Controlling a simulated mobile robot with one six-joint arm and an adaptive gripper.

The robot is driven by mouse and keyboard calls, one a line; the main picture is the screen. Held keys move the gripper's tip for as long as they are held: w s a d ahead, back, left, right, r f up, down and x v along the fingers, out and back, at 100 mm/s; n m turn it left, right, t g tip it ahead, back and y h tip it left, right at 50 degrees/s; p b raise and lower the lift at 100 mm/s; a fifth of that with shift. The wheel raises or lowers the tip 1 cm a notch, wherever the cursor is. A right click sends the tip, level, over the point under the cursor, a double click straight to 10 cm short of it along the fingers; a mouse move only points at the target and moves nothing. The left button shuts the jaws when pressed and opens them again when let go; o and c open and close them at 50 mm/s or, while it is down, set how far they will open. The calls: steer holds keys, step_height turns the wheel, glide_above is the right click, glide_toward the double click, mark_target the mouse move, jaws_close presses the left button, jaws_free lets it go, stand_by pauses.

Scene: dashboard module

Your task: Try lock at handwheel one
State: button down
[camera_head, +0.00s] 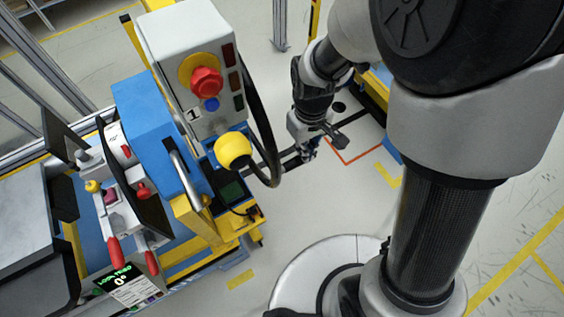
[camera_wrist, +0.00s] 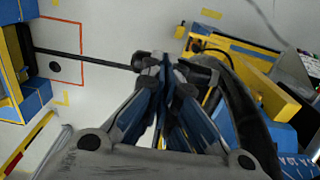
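The handwheel unit marked 1 (camera_head: 185,60) is a pale box with a red mushroom button on a yellow plate and a blue button. A black curved rim (camera_head: 262,110), apparently the handwheel seen nearly edge-on, stands at its right, with a yellow ball knob (camera_head: 233,150) near its lower end. A small screen (camera_head: 122,282) reads "LOCK TRIED 0°". My gripper (camera_head: 308,150) is right of the rim, pointing down. In the wrist view its fingers (camera_wrist: 161,62) converge with tips together; dark parts lie beside them, and I see nothing clearly held.
A blue and yellow cart (camera_head: 205,225) carries the unit. Red-handled levers (camera_head: 115,250) stand at lower left. A black bar (camera_wrist: 85,59) runs above or across the floor in the wrist view. Pale floor with an orange outline (camera_head: 362,155) lies right of my gripper.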

step_height(320, 180, up, 3)
steer(key=shift+f+p, duration=0.1)
steer(key=shift+p, duration=0.75)
step_height(320, 180, up, 5)
steer(key=p, duration=0.4)
steer(key=s+d+r+m+t+b, duration=0.4)
steer(key=s+d+r+m+b, duration=0.2)
steer(key=s+d+r, duration=0.5)
steer(key=s+r, duration=0.1)
steer(key=s, duration=0.1)
steer(key=shift+s+r+m+t+b, duration=0.2)
steer(key=shift+s+m+t+b, duration=0.1)
steer(key=shift+m+b, duration=0.1)
steer(key=shift+a, duration=0.1)
stand_by(0.4)
